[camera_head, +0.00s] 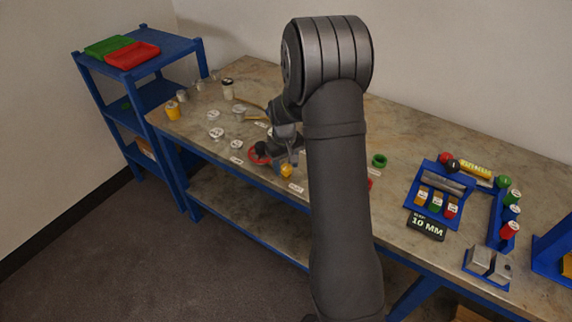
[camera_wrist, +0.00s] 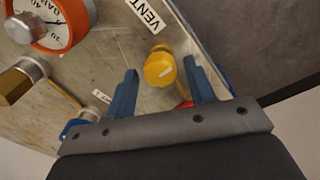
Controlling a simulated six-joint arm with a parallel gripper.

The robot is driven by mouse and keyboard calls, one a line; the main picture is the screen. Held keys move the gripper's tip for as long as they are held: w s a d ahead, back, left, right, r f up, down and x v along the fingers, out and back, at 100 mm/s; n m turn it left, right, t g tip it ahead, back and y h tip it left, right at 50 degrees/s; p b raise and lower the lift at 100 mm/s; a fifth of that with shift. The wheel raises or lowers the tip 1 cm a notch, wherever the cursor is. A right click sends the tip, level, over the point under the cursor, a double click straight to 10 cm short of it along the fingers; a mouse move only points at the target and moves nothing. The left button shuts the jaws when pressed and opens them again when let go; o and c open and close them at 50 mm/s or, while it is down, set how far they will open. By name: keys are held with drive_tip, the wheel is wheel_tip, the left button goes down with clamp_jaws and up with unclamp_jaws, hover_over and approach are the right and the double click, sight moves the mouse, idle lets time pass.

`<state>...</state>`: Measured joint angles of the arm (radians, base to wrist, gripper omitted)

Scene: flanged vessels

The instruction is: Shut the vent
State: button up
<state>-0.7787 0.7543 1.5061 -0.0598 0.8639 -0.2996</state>
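The vent is a yellow knob (camera_wrist: 160,68) with a pale stripe, beside a white "VENT" label (camera_wrist: 147,15) in the wrist view. The yellow knob also shows small in the head view (camera_head: 286,171), near the table's front edge. My gripper (camera_wrist: 162,82) is open, its two blue fingers apart on either side of the yellow knob. In the head view my gripper (camera_head: 287,158) is just above the knob, partly hidden by my arm.
An orange-rimmed gauge (camera_wrist: 55,25) and a brass fitting (camera_wrist: 18,80) are near the knob. The table (camera_head: 395,190) holds several jars at left. A blue tray (camera_head: 425,215) with coloured parts stands at right. A blue shelf (camera_head: 160,95) stands at far left.

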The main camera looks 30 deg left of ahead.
sight(284, 168)
drive_tip(key=shift+r, duration=0.1)
wheel_tip(284, 168, up, 17)
drive_tip(key=shift+s+a, duration=0.15)
drive_tip(key=shift+s, duration=0.25)
idle(0.7)
drive_tip(key=f, duration=1.7)
drive_tip(key=shift+w+d+f, duration=0.15)
drive_tip(key=shift+w+d, duration=0.05)
drive_tip(key=shift+w, duration=0.2)
